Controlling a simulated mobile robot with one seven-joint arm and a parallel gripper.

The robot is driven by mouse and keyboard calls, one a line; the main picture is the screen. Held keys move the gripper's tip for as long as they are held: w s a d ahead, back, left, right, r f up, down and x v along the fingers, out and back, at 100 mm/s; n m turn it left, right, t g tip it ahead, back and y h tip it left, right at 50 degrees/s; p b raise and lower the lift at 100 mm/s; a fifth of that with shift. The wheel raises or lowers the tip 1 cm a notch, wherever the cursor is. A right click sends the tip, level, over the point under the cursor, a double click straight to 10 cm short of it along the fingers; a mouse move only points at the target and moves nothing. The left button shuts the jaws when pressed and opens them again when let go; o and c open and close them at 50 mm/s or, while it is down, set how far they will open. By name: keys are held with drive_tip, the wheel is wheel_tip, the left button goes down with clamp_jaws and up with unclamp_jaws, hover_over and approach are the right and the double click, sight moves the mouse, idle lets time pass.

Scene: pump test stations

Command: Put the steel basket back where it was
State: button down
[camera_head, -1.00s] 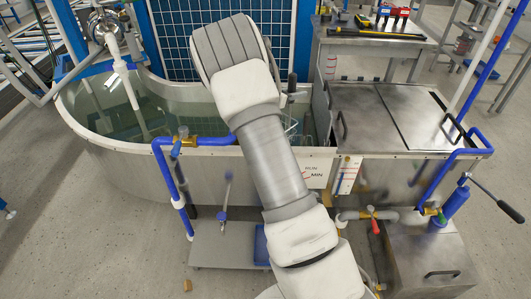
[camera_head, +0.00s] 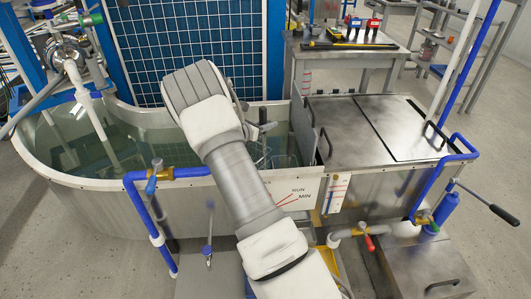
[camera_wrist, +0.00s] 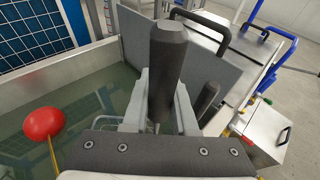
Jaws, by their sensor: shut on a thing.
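The steel basket (camera_head: 284,161) shows as thin wire in the tank, just left of the steel covers, largely hidden by my arm. A bit of its wire (camera_wrist: 134,124) also shows in the wrist view beside my gripper. My gripper (camera_wrist: 163,105) has its pale fingers shut on a dark upright grip (camera_wrist: 166,70), which appears to be the basket's handle. A second dark post (camera_wrist: 207,100) stands to its right. In the head view my gripper (camera_head: 256,120) is over the tank's right part, mostly behind my wrist. How deep the basket sits is unclear.
The water tank (camera_head: 90,183) has a rounded left end. Steel covers (camera_head: 355,125) lie to its right. A blue-framed grid panel (camera_head: 190,45) stands behind. A red float (camera_wrist: 43,123) is left of my gripper. Blue pipes (camera_head: 160,215) run along the front.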

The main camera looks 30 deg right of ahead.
wheel_tip(320, 180, down, 9)
drive_tip(key=b, duration=0.2)
drive_tip(key=shift+f, duration=0.1)
drive_tip(key=shift+f+b, duration=0.15)
drive_tip(key=shift+b, duration=0.15)
drive_tip(key=c, duration=0.7)
unclamp_jaws()
